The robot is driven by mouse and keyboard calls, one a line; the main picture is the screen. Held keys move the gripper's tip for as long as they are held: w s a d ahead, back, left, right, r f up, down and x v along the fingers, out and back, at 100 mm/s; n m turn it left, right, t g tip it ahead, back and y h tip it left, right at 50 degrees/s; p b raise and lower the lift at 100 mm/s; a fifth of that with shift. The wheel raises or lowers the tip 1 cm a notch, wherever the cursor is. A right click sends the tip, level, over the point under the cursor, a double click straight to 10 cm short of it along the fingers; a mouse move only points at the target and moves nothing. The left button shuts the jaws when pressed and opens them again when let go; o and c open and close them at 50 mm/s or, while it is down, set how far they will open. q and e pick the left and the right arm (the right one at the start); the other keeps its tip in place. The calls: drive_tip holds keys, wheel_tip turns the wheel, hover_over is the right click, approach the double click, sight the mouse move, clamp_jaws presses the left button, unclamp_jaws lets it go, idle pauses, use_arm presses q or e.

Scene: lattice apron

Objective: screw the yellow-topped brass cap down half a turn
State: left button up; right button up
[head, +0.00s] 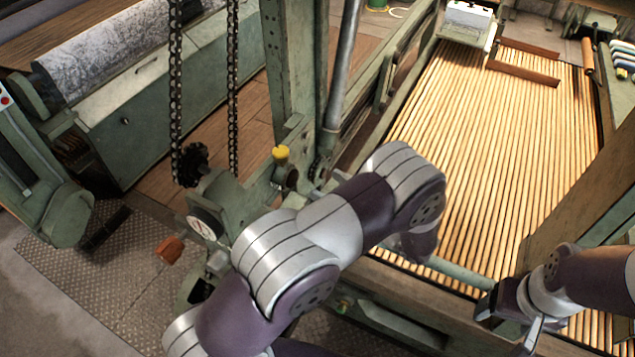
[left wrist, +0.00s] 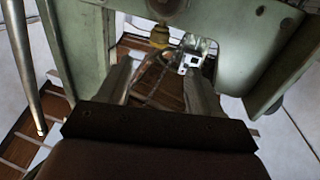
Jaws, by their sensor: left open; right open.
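The yellow-topped cap (head: 281,153) sits on the green machine beside the upright post, near the chains. In the left wrist view a yellow piece (left wrist: 160,37), which looks like the cap, shows beyond my left fingers and roughly between them, with a gap. My left gripper (left wrist: 160,68) is open with nothing between its fingers. In the head view my left arm crosses the middle and hides those fingers. My right gripper (head: 508,322) is open and empty, low at the right over the slatted bed's near edge.
A green upright post (head: 295,65) and hanging chains (head: 175,85) stand close to the cap. The slatted bed (head: 480,150) fills the right, with a wooden beam (head: 575,205) near my right arm.

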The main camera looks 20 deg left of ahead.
use_arm(q)
drive_tip(key=n+g+p, duration=0.2)
drive_tip(key=n+g, duration=0.2)
drive_tip(key=g, duration=0.3)
approach(281, 155)
drive_tip(key=f, duration=0.2)
drive_tip(key=a+p, duration=0.2)
drive_tip(key=a, duration=0.6)
drive_tip(key=shift+w+f+y, duration=0.25)
drive_tip(key=shift+y, duration=0.15)
drive_tip(key=shift+a, duration=0.1)
